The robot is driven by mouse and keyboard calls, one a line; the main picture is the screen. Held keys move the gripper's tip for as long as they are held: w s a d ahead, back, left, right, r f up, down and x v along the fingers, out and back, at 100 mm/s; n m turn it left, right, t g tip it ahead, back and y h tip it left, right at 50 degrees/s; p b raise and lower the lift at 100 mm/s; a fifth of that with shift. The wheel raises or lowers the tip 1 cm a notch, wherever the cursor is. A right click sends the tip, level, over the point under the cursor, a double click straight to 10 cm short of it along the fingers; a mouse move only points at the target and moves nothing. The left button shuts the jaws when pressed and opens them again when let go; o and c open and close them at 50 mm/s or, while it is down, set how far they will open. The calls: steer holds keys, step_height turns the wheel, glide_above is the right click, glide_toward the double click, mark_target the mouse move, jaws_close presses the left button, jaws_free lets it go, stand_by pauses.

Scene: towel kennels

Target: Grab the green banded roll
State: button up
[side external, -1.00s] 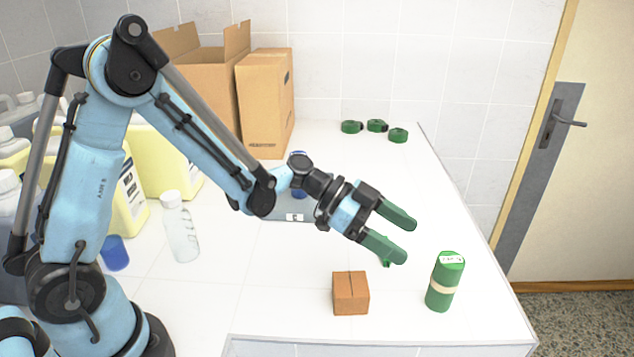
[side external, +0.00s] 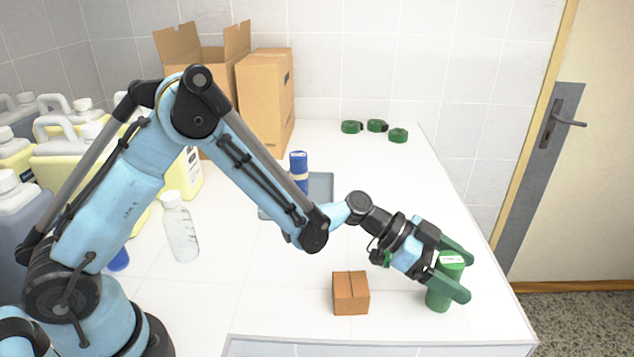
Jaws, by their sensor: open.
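The green banded roll (side external: 438,300) stands upright near the front right of the white table. Its tan band is hidden behind a finger now, and its top with a white label (side external: 451,260) shows between the fingers. My gripper (side external: 470,274) is open, with one green finger on the far side of the roll and the other across its near side. I cannot tell whether either finger touches the roll.
A small brown box (side external: 350,293) sits left of the roll. A blue roll (side external: 298,163) stands by a grey tray (side external: 320,187) farther back. Cartons (side external: 265,100), jugs (side external: 70,165) and a clear bottle (side external: 180,230) stand left. The table's right edge (side external: 487,240) is close.

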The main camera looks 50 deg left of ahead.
steer(key=shift+w+d+f, duration=0.1)
steer(key=shift+d, duration=0.1)
steer(key=c, duration=1.2)
